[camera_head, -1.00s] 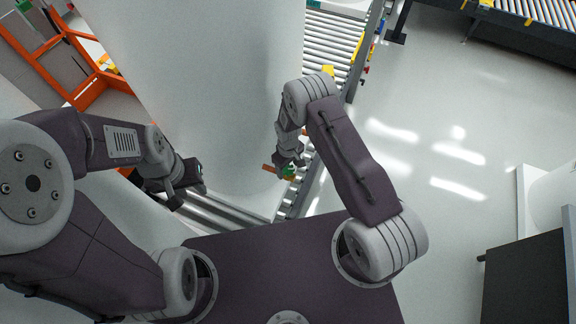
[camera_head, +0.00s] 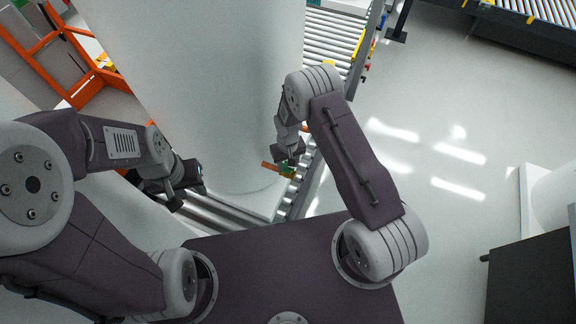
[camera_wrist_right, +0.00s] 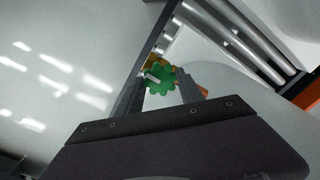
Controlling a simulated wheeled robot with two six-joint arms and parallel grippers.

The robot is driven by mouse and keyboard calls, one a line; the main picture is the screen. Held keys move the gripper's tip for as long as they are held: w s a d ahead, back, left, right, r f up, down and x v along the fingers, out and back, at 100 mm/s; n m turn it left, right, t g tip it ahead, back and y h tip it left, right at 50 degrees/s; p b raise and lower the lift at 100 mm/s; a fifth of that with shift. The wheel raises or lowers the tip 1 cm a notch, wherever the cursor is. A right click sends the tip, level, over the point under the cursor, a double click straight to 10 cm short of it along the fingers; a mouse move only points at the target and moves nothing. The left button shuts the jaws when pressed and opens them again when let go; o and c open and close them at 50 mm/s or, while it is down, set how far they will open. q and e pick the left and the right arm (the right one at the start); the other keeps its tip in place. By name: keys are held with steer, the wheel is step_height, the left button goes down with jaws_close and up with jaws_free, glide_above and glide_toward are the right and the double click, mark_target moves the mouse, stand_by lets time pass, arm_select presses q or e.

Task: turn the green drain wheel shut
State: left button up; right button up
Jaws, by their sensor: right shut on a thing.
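The green drain wheel (camera_wrist_right: 160,79) is a small scalloped disc in the right wrist view. It also shows in the head view (camera_head: 288,170) at the foot of the tank, mostly covered by my right gripper. My right gripper (camera_wrist_right: 161,88) has a finger on each side of the wheel and is shut on it. In the head view my right gripper (camera_head: 290,160) points down at the wheel. The large pale tank (camera_head: 215,80) stands upright behind it. My left gripper (camera_head: 188,185) is left of the tank's foot, apart from the wheel; its jaw opening is not clear.
A roller conveyor (camera_head: 335,35) runs beside and under the tank. An orange piece (camera_head: 269,167) sits beside the wheel. An orange frame (camera_head: 75,60) stands at the upper left. The floor at the right (camera_head: 440,130) is clear, with a dark box (camera_head: 530,265) at lower right.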

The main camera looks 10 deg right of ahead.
steer(key=o, duration=1.4)
step_height(320, 180, up, 8)
steer(key=b, duration=0.2)
steer(key=shift+r+b, duration=0.15)
steer(key=shift+b, duration=0.15)
steer(key=shift+r, duration=0.4)
steer(key=shift+f, duration=0.1)
